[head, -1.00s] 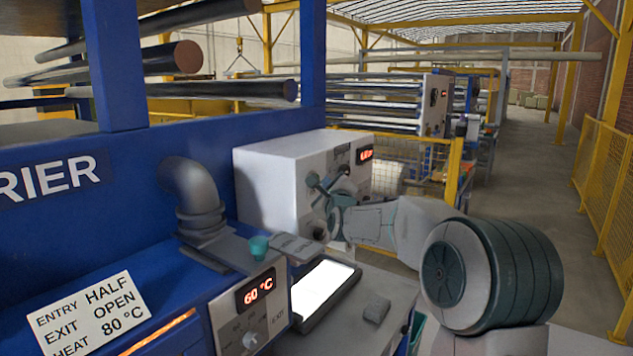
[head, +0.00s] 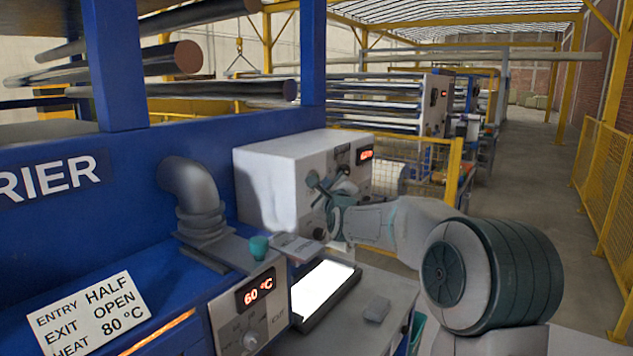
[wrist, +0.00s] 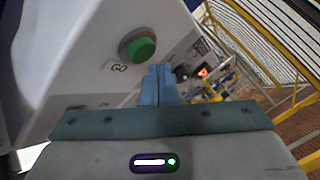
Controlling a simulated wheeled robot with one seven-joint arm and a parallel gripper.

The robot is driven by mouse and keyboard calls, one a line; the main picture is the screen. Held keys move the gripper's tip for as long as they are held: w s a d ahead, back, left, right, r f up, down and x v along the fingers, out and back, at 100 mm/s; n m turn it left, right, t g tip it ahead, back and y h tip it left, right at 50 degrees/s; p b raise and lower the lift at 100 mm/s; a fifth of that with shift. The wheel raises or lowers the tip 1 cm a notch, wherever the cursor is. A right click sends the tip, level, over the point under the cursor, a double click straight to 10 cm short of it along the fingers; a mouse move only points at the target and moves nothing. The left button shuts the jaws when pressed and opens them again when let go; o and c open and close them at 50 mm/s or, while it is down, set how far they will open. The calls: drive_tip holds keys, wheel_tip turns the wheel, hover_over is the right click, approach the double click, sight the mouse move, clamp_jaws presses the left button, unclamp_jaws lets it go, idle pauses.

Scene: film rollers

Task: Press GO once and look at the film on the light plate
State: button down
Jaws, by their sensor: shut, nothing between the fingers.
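The green GO button (wrist: 140,47), in a dark ring with "GO" beside it, is on the face of a white box (wrist: 75,55) in the wrist view. My gripper (wrist: 158,72) is shut and empty, its blue fingertips close below and right of the button, apart from it in the picture. In the head view my gripper (head: 322,200) is at the front of the white box (head: 285,165), and the button cannot be made out. The light plate (head: 322,287) glows white in a dark frame below. I can make out no film on it.
A red display (head: 366,155) is on the box's upper right. Beside the plate are a panel reading 60 °C (head: 258,290), a teal cup (head: 259,248) and a small grey block (head: 376,309). A grey elbow pipe (head: 192,195) rises at left. A yellow mesh fence (head: 425,165) stands behind.

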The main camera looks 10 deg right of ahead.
drive_tip(key=shift+w+a, duration=0.1)
drive_tip(key=shift+w+a+b, duration=0.2)
drive_tip(key=shift+a+b, duration=0.05)
drive_tip(key=shift+b, duration=0.1)
drive_tip(key=shift+w+a, duration=0.3)
drive_tip(key=shift+w, duration=0.05)
idle(0.9)
drive_tip(key=shift+s+d+b, duration=0.1)
drive_tip(key=shift+b, duration=0.3)
drive_tip(key=shift+s+d+b, duration=0.45)
drive_tip(key=shift+s+b, duration=0.1)
drive_tip(key=shift+b, duration=0.35)
